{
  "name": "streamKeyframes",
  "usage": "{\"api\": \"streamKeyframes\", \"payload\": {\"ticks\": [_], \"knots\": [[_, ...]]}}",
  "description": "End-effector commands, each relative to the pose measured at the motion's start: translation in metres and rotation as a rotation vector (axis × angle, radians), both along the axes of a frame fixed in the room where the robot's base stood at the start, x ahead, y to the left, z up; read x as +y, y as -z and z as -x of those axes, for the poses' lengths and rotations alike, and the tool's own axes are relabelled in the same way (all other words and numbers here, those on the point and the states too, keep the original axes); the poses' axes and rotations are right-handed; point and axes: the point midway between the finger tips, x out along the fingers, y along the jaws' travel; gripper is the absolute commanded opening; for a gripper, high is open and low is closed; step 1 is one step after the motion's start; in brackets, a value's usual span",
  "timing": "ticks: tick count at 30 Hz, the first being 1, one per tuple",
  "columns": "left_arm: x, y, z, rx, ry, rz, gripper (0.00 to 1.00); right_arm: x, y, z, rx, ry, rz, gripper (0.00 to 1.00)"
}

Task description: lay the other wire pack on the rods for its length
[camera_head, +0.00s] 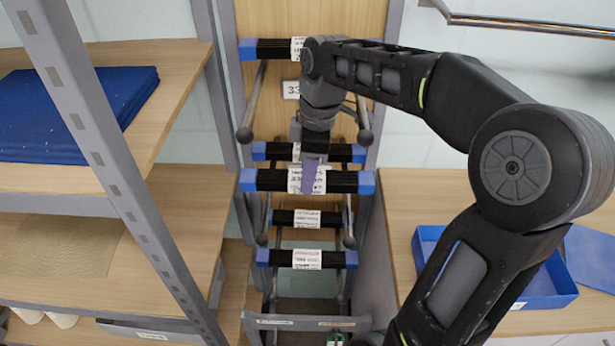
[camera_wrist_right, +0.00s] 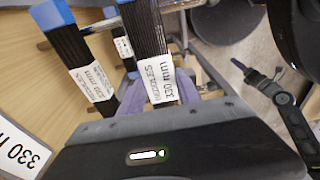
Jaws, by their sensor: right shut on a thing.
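My right gripper (camera_head: 311,176) is shut on a black wire pack (camera_head: 268,181) with blue ends and a white label. The pack is roughly level, crosswise to the rods. In the right wrist view the held pack (camera_wrist_right: 145,28) is between purple fingers, and its label reads 330 mm. A similar pack (camera_head: 343,152) is just behind it; in the wrist view a pack (camera_wrist_right: 70,45) beside the held one is also labelled 330 mm. Upper rods (camera_head: 253,98) and lower rods (camera_head: 265,215) end in dark balls. I cannot tell whether the held pack touches any rod.
Another pack (camera_head: 268,49) lies across the rack's top, with more packs (camera_head: 280,258) lower down. A partly covered sign (camera_head: 291,90) hangs on the backboard. A shelf with blue folded cloth (camera_head: 70,115) is left; a blue tray (camera_head: 545,285) is on the right table.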

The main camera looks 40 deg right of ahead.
Motion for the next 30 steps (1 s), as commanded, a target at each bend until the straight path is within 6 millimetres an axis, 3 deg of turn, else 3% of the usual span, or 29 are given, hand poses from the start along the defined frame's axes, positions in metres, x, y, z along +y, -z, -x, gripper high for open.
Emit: {"api": "streamKeyframes", "payload": {"ticks": [1,9,30], "knots": [[0.000,0.010,-0.001,-0.001,0.001,0.001,0.46,0.001,0.011,0.001,0.001,-0.002,0.000,0.00],[-0.001,0.019,-0.002,-0.007,0.002,0.005,0.46,0.001,0.027,0.001,0.000,-0.001,0.000,0.00],[-0.001,0.022,-0.003,-0.008,0.002,0.006,0.46,0.001,0.031,0.001,0.000,0.000,0.000,0.00]]}}
